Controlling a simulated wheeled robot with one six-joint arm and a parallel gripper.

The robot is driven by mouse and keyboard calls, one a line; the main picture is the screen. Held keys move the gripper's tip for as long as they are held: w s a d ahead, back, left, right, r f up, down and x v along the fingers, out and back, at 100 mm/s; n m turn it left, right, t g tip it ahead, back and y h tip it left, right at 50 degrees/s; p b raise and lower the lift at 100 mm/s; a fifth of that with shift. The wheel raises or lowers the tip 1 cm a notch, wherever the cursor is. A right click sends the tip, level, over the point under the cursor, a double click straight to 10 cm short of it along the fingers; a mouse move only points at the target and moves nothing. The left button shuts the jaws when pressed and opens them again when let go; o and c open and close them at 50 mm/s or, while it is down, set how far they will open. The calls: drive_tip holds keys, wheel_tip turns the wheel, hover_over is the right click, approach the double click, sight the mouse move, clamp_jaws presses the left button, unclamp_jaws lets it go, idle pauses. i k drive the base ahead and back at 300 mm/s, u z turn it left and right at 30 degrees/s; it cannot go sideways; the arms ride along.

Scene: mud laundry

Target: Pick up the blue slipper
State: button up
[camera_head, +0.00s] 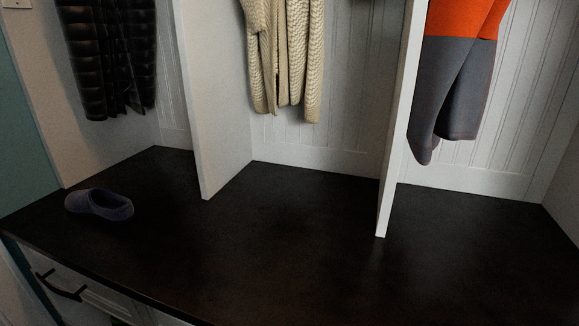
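The blue slipper (98,204) lies on the dark bench top (290,240), near its left end. It is a dark blue, clog-like shoe, and its opening faces up and toward the right. It sits alone, with nothing touching it but the bench. My gripper is not in the head camera view.
White dividers (393,130) and (215,100) split the space above the bench into cubbies. A black puffer jacket (108,60), a beige cardigan (285,60) and an orange and grey garment (460,70) hang there. A drawer handle (60,286) juts out below the front edge.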

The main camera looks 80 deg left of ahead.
sight(112, 208)
drive_tip(key=u, duration=3.5)
